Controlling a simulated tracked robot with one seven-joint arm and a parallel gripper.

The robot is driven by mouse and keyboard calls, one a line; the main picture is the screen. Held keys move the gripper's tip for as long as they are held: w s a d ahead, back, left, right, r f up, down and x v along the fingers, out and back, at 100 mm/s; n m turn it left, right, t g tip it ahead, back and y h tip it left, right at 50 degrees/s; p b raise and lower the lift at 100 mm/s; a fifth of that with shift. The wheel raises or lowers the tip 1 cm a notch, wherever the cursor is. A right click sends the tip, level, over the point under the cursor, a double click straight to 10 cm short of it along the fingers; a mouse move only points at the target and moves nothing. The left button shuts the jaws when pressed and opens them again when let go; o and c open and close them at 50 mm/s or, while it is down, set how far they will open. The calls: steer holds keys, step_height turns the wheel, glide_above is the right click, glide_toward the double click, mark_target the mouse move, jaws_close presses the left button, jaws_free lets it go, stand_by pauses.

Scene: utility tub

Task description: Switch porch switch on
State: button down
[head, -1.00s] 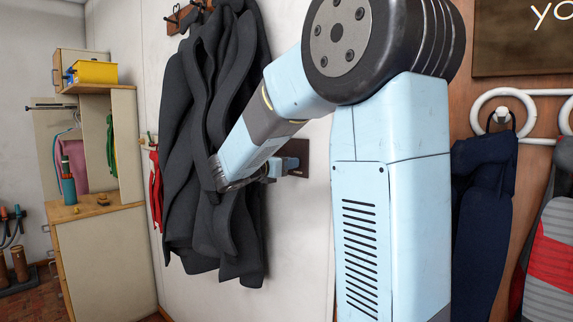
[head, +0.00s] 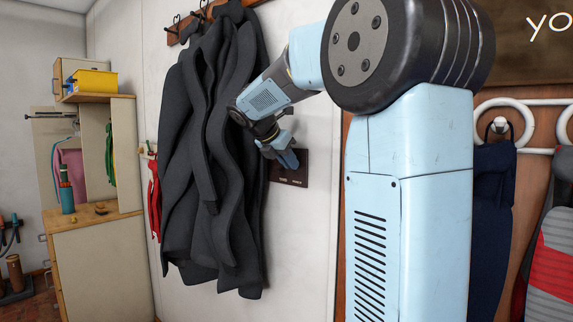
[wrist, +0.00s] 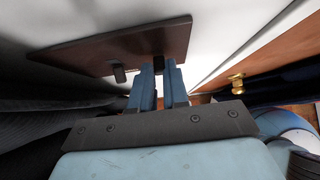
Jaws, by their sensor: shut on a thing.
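A dark brown switch plate (head: 303,162) is fixed to the white wall, right of the dark coat. It also shows in the wrist view (wrist: 95,55). My gripper (head: 289,160) is at the plate and covers part of it. In the wrist view, the two blue fingers of my gripper (wrist: 159,70) are closed around a dark switch toggle (wrist: 158,64) near the plate's right part. Another dark toggle (wrist: 120,73) stands free to the left of the fingers. Small labels show low on the plate but are too small to read, so which toggle is the porch switch cannot be told.
A large dark coat (head: 215,150) hangs from hooks just left of the plate, close beside my gripper. A dark blue garment (head: 492,220) hangs at the right. A cabinet (head: 97,255) with a yellow box (head: 92,81) stands at the left.

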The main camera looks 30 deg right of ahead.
steer(key=shift+d+r+g+y, duration=0.1)
steer(key=shift+d+g+y, duration=0.2)
steer(key=shift+y, duration=0.1)
stand_by(0.3)
steer(key=c, duration=1.1)
jaws_free()
steer(key=shift+a+r, duration=0.1)
steer(key=v, duration=1.4)
